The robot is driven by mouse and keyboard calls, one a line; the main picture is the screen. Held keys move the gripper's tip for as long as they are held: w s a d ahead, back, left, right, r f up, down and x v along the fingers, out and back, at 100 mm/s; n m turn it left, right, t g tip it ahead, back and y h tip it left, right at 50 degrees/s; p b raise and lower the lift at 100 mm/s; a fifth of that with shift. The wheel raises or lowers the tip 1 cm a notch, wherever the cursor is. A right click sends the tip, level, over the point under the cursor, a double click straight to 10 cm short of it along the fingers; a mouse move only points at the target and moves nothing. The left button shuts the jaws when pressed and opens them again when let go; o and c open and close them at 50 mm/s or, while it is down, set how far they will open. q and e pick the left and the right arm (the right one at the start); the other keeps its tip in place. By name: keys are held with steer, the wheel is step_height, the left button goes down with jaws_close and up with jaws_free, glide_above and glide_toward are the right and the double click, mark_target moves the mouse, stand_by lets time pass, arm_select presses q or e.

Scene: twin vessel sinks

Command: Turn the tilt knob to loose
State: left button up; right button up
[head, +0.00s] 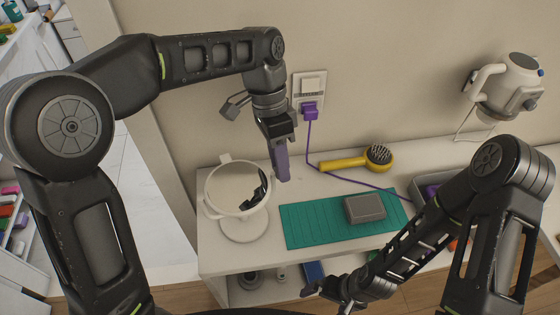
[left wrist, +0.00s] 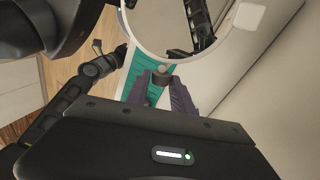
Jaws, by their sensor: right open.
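A round white mirror (head: 240,188) stands on the left of the white counter. In the left wrist view its rim (left wrist: 140,45) is close, with a small grey tilt knob (left wrist: 162,70) at its edge. My left gripper (head: 282,176) points down just right of the mirror. Its purple fingers (left wrist: 161,82) are apart, one on each side of the knob; I cannot tell whether they touch it. The knob's marking is not readable. My right gripper (head: 338,288) is open and empty at the counter's front edge, far from the mirror.
A grey block (head: 365,208) rests on a green mat (head: 310,222). Behind it lie a yellow hairbrush (head: 345,164) and a purple cord (head: 345,178) plugged into a wall outlet (head: 309,90). A grey tray (head: 424,184) is at right.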

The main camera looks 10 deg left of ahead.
arm_select(q)
steer(key=o, duration=0.4)
steer(key=shift+c, duration=0.2)
